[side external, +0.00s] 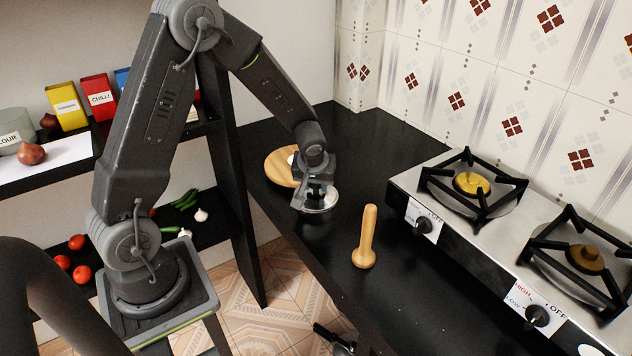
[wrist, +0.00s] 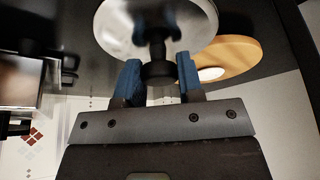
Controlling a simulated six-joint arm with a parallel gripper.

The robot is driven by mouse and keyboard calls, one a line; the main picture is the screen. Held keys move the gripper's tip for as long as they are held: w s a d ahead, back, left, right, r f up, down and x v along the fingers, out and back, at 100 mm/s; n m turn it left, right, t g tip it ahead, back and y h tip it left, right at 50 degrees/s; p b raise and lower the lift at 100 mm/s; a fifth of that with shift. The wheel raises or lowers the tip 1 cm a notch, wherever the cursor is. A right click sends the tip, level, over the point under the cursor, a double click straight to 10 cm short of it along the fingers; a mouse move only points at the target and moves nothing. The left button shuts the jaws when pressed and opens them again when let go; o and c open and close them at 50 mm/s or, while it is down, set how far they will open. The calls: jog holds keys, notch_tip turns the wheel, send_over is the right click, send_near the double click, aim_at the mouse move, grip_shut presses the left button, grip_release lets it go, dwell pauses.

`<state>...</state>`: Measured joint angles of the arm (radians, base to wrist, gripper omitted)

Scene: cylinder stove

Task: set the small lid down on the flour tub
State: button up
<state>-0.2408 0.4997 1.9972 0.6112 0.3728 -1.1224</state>
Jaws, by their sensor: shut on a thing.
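The small lid (side external: 318,204) is a round metal lid with a dark knob, over the black counter beside the wooden board. My gripper (side external: 318,186) is above it, shut on its knob. In the wrist view the blue fingers of my gripper (wrist: 157,80) hold the black knob from both sides, and the shiny lid (wrist: 115,25) spreads beyond them. I cannot tell whether the lid touches the counter. The flour tub (side external: 14,132) is a grey-green tub at the far left on the shelf, cut by the picture edge.
A round wooden board (side external: 279,165) with a white item lies behind the lid. A wooden pestle (side external: 366,238) stands to the right, before the stove (side external: 430,185). An onion (side external: 32,154) sits close to the tub, with spice boxes (side external: 98,97) behind on the shelf.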

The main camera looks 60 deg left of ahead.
jog(key=shift+f, duration=0.25)
jog(key=o, duration=1)
jog(key=shift+v, duration=6.9)
